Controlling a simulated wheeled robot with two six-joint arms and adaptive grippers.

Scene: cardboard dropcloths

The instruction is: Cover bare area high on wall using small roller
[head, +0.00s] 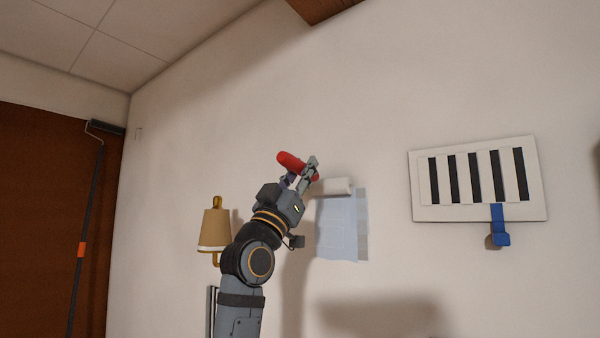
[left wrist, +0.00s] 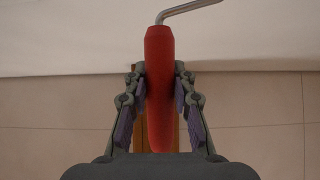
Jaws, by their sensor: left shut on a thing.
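My left gripper (head: 308,170) is shut on the red handle of the small roller (head: 291,161), high up in front of the wall. In the left wrist view the red handle (left wrist: 158,85) stands between both fingers, with a bent metal rod at its top. The white roller sleeve (head: 337,187) is at the top of a pale blue patch (head: 337,228) on the wall. A greyer strip (head: 362,225) runs along the patch's right side. Whether the sleeve touches the wall I cannot tell. My right gripper is not in view.
A white vent grille (head: 422,185) with a blue lever (head: 500,225) is on the wall to the right. A wall lamp (head: 214,230) is left of my arm. A long-poled roller (head: 88,210) leans by the brown door (head: 40,220). A wooden piece (head: 322,8) juts in above.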

